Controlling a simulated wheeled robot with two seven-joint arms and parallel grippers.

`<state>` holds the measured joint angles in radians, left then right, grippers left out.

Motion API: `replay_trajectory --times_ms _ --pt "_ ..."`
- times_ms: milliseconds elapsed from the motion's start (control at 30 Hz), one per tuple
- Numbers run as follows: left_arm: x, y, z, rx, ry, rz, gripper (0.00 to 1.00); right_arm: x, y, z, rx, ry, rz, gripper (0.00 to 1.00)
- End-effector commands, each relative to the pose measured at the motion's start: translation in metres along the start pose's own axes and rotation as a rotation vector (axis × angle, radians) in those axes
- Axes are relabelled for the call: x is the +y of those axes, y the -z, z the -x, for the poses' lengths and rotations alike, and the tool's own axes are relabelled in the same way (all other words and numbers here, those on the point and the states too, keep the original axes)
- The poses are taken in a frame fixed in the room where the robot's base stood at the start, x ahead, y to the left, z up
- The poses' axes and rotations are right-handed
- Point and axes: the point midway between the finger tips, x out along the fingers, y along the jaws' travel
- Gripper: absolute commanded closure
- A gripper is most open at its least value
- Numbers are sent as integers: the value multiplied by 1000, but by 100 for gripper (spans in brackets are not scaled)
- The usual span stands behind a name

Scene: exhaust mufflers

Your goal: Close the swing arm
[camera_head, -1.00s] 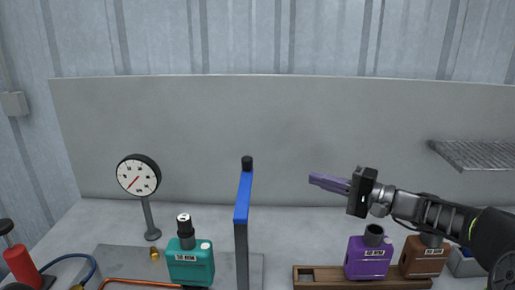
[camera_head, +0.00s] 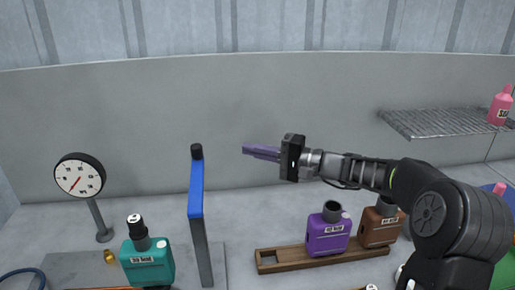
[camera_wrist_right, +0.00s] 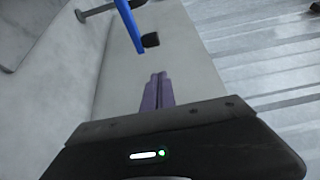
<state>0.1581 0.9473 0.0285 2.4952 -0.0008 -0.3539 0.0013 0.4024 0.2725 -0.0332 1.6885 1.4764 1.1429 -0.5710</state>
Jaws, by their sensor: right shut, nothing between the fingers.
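The swing arm (camera_head: 196,190) is a blue bar with a black knob at its far end, on a grey upright post. It stands left of centre in the head view, beside the teal muffler bottle (camera_head: 146,262). In the right wrist view the blue bar (camera_wrist_right: 128,22) and its black knob show at the top. My right gripper (camera_head: 246,150) has purple fingers, shut and empty, pointing left. It is to the right of the swing arm's knob, with a gap between them. The fingers also show in the right wrist view (camera_wrist_right: 157,90). My left gripper is not in view.
A round pressure gauge (camera_head: 80,176) on a stand is at the left. A wooden rack (camera_head: 276,258) holds a purple bottle (camera_head: 328,234) and a brown bottle (camera_head: 380,225). A wire shelf (camera_head: 440,123) is at the right. A pale wall panel (camera_head: 300,95) stands behind.

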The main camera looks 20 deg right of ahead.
Motion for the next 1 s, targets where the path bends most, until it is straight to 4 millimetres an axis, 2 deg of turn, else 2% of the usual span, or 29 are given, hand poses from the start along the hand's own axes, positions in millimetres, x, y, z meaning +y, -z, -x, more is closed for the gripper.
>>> replay_trajectory --times_ms 300,400,633,1000 --pt "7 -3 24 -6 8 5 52 -4 -1 -66 -4 0 -2 100" --pt "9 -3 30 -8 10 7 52 -4 -13 -78 -4 0 -2 100" --pt "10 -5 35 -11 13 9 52 -2 -27 -92 0 0 0 100" --pt "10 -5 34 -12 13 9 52 0 -28 -93 0 0 0 100"
